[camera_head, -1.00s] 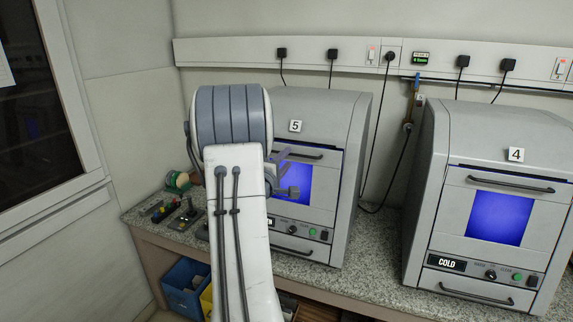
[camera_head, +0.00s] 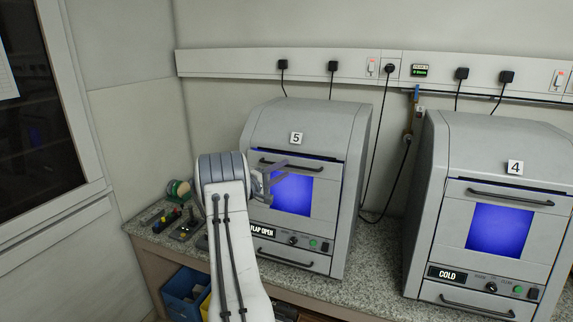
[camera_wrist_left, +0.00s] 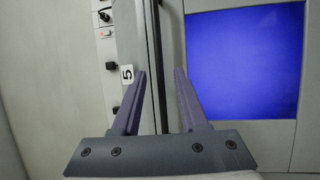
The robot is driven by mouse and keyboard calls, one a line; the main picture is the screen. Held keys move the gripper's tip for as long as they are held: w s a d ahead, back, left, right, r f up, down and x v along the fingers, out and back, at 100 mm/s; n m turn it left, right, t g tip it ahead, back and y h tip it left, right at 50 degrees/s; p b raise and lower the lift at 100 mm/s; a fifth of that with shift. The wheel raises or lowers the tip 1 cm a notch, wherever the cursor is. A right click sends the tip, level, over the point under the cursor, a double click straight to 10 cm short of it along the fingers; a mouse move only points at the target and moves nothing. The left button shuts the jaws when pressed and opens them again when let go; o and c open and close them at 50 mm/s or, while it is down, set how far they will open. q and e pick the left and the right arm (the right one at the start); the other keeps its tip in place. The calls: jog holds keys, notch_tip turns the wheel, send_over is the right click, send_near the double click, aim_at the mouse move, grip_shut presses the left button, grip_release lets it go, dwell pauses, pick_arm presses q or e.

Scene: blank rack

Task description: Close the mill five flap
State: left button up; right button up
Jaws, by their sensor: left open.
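Mill five (camera_head: 308,125) is a grey box with a "5" label (camera_head: 296,139) on its front. Its display (camera_head: 262,229) reads "FLAP OPEN". The flap (camera_head: 327,188) has a blue window (camera_head: 292,194) and a dark bar handle (camera_head: 290,163); a dark gap shows along its top edge. My left gripper (camera_head: 283,180) is open and empty in front of the flap, just below the handle in the head view. In the left wrist view its fingers (camera_wrist_left: 160,85) are apart, with a dark bar that looks like the handle between them; contact cannot be told. My right gripper is not in view.
Mill four (camera_head: 490,140), reading "COLD", stands to the right on the same speckled counter (camera_head: 375,240). A cable and hose hang between the mills. Small tools (camera_head: 183,228) and a green reel (camera_head: 178,188) lie at left. A blue bin (camera_head: 184,290) is below.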

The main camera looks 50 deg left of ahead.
pick_arm(q)
jog(key=shift+w+a, duration=0.1)
jog(key=shift+w, duration=1.1)
grip_shut()
dwell(0.6)
